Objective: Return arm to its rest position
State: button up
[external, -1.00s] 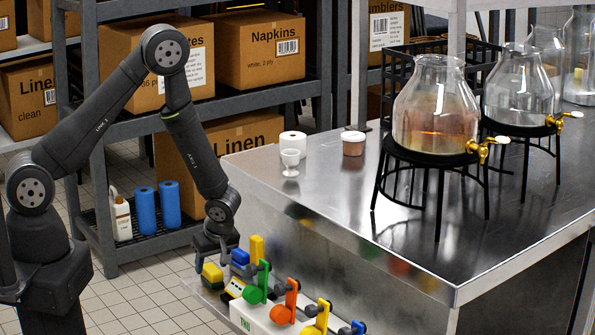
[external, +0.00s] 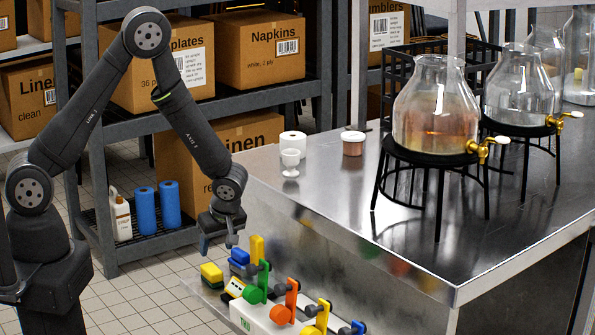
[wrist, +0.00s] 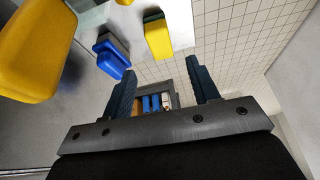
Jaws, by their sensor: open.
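A white box with coloured levers (external: 270,318) is in front of the steel table (external: 440,255). Glass drink dispensers (external: 435,105) on black stands occupy the table. A shelf (external: 140,235) holds boxes and blue rolls.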

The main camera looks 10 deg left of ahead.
jog(key=x, duration=1)
jog(key=shift+d+r, duration=0.1)
jog(key=shift+r, duration=0.1)
notch_tip(320, 180, up, 4)
jog(key=shift+f, duration=0.1)
jog(key=s+d+r, duration=0.2)
jog(key=s+r, duration=0.5)
jog(key=s, duration=0.4)
jog(key=r+m+h, duration=0.1)
jog(key=m, duration=0.2)
send_over(213, 268)
jog(key=w+a, duration=0.4)
jog(key=w+a+r+m+t+h, duration=0.1)
jog(key=w+a+r+m, duration=0.1)
jog(key=w+a, duration=1)
jog(key=shift+a+r+m, duration=0.25)
jog(key=shift+r+m, duration=0.15)
jog(key=shift+m, duration=0.1)
jog(key=shift+w, duration=0.1)
